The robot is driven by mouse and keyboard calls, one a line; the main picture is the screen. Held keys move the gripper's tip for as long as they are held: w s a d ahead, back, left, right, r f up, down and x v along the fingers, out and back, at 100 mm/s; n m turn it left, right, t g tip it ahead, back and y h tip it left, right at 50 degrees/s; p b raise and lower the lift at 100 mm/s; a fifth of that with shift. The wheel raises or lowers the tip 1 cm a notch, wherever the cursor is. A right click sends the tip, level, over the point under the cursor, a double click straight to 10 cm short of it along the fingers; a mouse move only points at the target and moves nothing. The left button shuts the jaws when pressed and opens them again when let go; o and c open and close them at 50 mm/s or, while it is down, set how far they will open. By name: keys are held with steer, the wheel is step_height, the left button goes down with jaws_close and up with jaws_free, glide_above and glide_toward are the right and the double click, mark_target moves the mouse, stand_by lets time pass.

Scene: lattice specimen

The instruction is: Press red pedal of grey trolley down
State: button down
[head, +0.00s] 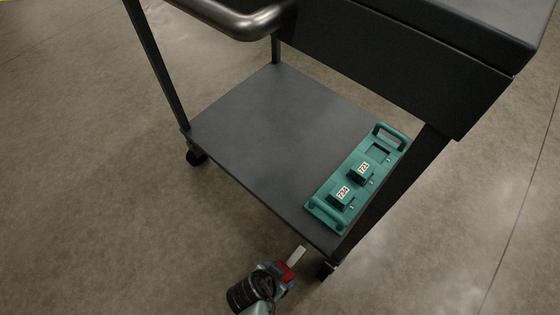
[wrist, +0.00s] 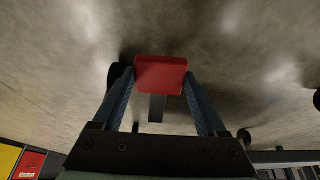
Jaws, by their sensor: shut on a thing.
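The grey trolley (head: 250,120) stands on the floor in the head view, with a flat lower shelf and a dark upper body. Its red pedal (head: 287,271) sits low at the near corner, on a pale lever (head: 297,255) that runs toward the trolley. My gripper (head: 279,268) is at the pedal, beside the near caster. In the wrist view the red pedal (wrist: 160,75) lies between the two fingers of my gripper (wrist: 160,84), which are shut on its sides. The pedal's stem shows below it. How far down the pedal is, I cannot tell.
A teal tray (head: 317,208) with handles and two numbered blocks lies on the shelf's right side. Trolley casters (head: 196,156) touch the floor. A metal push handle (head: 245,20) is above. Floor to the left is clear. Yellow and red panels (wrist: 30,164) show in the wrist view's corner.

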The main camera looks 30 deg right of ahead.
steer(key=shift+s+a+f, duration=0.1)
steer(key=shift+a+f, duration=0.1)
jaws_free()
steer(key=shift+r+p, duration=0.4)
steer(key=shift+r, duration=0.2)
steer(key=p+v, duration=0.8)
steer(key=v, duration=0.4)
steer(key=shift+s+f, duration=0.1)
steer(key=shift+s, duration=0.05)
